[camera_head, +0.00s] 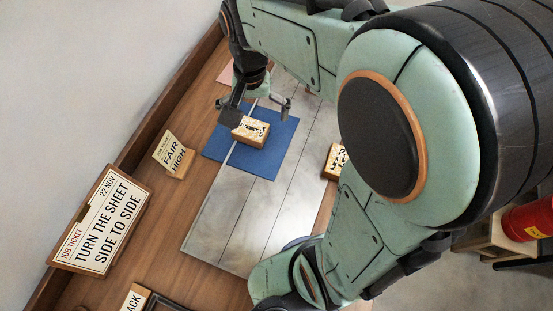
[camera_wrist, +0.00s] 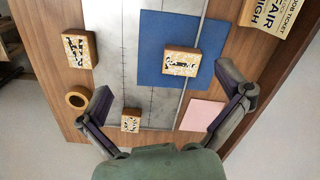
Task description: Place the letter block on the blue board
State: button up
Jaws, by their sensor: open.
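A wooden block with black marks on its speckled top (camera_head: 250,130) sits on the blue board (camera_head: 263,166); in the wrist view this block (camera_wrist: 181,61) lies near the middle of the board (camera_wrist: 153,28), apart from my fingers. My gripper (camera_head: 257,107) is open and empty above the board, just beyond the block. In the wrist view its fingers (camera_wrist: 165,84) are spread wide. Two similar blocks lie off the board: a larger one (camera_wrist: 77,50) at left and a smaller one (camera_wrist: 130,120) near my left finger. I cannot read their letters.
A grey metal plate (camera_head: 222,218) lies under the board. A "FAIR HIGH" card (camera_head: 173,153) and a "TURN THE SHEET" job sign (camera_head: 100,223) stand at left. A pink sheet (camera_wrist: 201,116) and a round wooden item (camera_wrist: 77,97) lie nearby. My arm hides the right side.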

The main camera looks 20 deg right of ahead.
jog(key=s+a+r+n, duration=0.1)
jog(key=s+n, duration=0.4)
jog(key=s, duration=1)
jog(key=shift+a+r+n+y, duration=0.25)
jog(key=shift+r+n+y, duration=0.05)
jog(key=shift+r+n, duration=0.15)
